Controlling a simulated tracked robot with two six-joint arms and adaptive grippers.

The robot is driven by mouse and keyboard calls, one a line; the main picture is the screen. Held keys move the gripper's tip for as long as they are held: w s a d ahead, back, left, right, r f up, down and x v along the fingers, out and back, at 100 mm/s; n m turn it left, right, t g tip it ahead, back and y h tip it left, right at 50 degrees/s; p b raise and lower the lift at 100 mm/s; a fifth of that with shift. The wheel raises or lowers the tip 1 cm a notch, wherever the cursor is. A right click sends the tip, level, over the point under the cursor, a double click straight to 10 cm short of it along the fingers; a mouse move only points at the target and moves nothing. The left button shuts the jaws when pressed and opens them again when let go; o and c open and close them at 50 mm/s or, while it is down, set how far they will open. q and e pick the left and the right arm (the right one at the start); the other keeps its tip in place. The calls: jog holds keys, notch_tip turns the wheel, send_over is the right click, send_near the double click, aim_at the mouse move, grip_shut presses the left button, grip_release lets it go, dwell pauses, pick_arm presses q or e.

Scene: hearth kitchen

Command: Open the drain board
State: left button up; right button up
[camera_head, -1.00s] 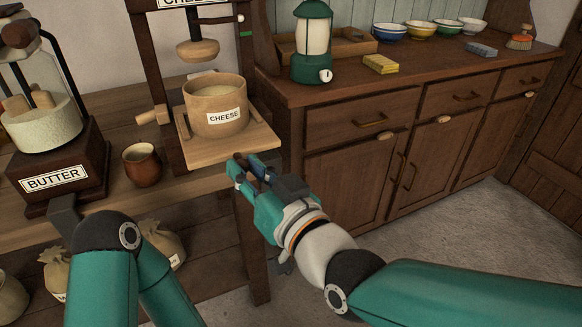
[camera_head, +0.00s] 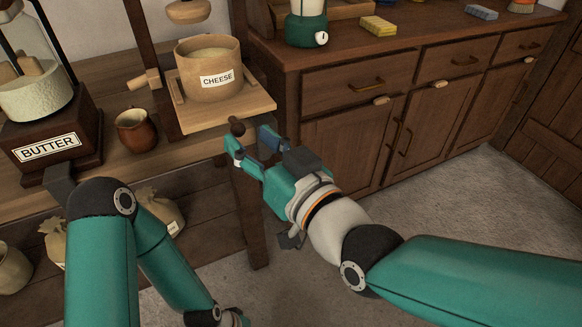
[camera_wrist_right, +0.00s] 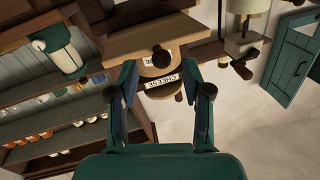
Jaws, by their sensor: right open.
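The drain board, a pale wooden board (camera_head: 245,112) under the cheese press, bears a round wooden tub labelled CHEESE (camera_head: 207,72). A dark round knob (camera_head: 237,127) is at its front. My right gripper (camera_head: 250,143) is open just in front of the board, close to the knob. In the right wrist view, the knob (camera_wrist_right: 160,53) appears between and beyond the two spread fingers (camera_wrist_right: 164,90), with clear space on each side. The board (camera_wrist_right: 137,43) lies behind it.
A butter churn (camera_head: 50,145) and a brown mug (camera_head: 136,131) stand on the table left of the press. A table leg (camera_head: 252,215) is below the board. Sacks (camera_head: 160,208) lie underneath. A sideboard (camera_head: 345,130) stands to the right.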

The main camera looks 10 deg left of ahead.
jog(key=v, duration=0.9)
jog(key=shift+d, duration=0.2)
jog(key=shift+f, duration=0.1)
jog(key=w+d+f+m+g+h, duration=0.1)
jog(key=w+d+f+m+h, duration=0.15)
jog(key=f, duration=0.75)
jog(key=w+d+f+m+g+h, duration=0.15)
jog(key=w+d+f, duration=0.25)
jog(key=f, duration=0.5)
jog(key=w+d+f+m+g+h, duration=0.1)
jog(key=w+d+f+g+h, duration=0.2)
jog(key=f, duration=0.7)
jog(key=s+d+f+m+g+h, duration=0.1)
jog(key=s+d+f+m+g, duration=0.2)
jog(key=s+f, duration=0.7)
jog(key=s+d+f+g, duration=0.2)
jog(key=s+f+g, duration=0.3)
jog(key=f, duration=0.9)
notch_tip(320, 180, up, 27)
jog(key=s+p, duration=0.1)
jog(key=p, duration=2.5)
jog(key=shift+d+t+p, duration=0.2)
jog(key=shift+t+p, duration=0.1)
jog(key=shift+t, duration=0.15)
